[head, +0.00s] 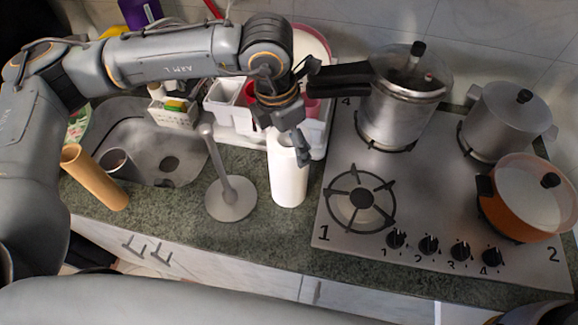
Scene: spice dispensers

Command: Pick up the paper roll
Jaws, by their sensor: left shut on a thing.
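The paper roll (289,184) is a white upright cylinder on the green counter, close to the left edge of the stove. My left gripper (292,147) comes down over the top of the roll from above and is shut on its upper part. The gripper and wrist hide part of the roll's top. I cannot tell whether the roll's base is lifted off the counter. A grey holder (232,197) with a round base and an upright post stands just left of the roll, with nothing on it. My right gripper does not show.
The stove (340,237) lies to the right, with a pressure cooker (402,110), a grey pot (497,125) and an orange pan (525,200). A sink (140,130) and a tan cylinder (95,178) are at left. White containers (226,100) stand behind the roll.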

